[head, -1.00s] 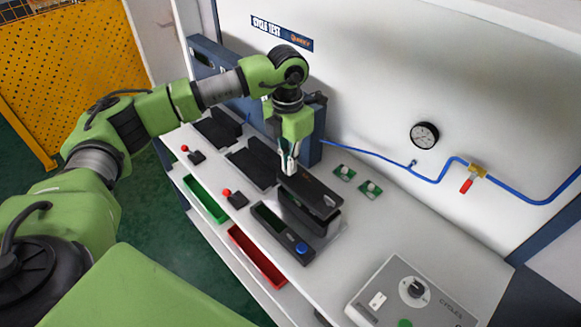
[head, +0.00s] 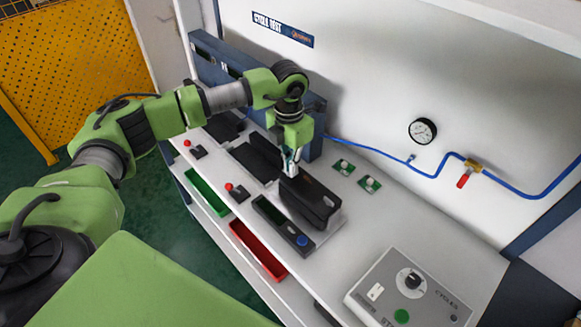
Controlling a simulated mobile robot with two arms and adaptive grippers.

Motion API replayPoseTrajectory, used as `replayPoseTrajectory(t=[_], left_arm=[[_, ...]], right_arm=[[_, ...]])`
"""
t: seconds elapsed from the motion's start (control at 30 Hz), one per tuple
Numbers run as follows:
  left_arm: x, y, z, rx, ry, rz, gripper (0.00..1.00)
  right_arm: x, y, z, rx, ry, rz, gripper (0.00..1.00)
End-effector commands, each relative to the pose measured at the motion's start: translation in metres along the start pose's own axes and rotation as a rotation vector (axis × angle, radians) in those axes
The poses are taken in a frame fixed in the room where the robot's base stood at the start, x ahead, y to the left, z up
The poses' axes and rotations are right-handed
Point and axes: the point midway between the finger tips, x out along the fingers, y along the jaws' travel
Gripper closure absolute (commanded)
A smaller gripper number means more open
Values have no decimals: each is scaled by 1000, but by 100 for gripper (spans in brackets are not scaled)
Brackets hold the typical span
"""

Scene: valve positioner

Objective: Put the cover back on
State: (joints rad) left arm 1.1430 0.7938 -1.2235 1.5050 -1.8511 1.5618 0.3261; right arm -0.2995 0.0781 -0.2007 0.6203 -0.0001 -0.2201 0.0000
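The black cover (head: 312,194) is over the black positioner body (head: 300,214) in the middle of the bench. It appears tilted, and I see no clear gap between the two at this angle. My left gripper (head: 289,168) points down at the cover's far left end, its fingers close together and apparently holding that end. The fingertips are partly hidden against the dark cover. Whether the cover is fully seated cannot be told. My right gripper is out of view.
A long dark unit with a blue button (head: 302,241) lies just in front. Black trays (head: 253,160) lie to the left. Two small green boards (head: 370,184) lie to the right. A grey control box (head: 412,290) stands at the front right. The bench between is clear.

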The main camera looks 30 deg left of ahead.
Motion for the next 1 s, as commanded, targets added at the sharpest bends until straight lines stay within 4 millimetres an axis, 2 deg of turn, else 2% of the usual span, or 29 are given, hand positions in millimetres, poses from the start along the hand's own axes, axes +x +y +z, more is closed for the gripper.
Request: replayPoseTrajectory(t=[0.03, 0.13, 0.2, 0.77, 0.87, 1.0], left_arm=[[16, -4, -7, 5, 24, -6, 100], [15, -4, -7, 5, 24, -7, 100], [15, -5, -8, 5, 26, -8, 79], [15, -5, -8, 5, 27, -7, 79], [11, -5, -8, 5, 27, -7, 79], [-3, -5, -8, 5, 28, -7, 79]], right_arm=[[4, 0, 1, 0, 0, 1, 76], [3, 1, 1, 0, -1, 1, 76], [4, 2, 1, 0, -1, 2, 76], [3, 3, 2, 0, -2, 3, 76], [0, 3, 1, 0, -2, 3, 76], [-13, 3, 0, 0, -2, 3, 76]])
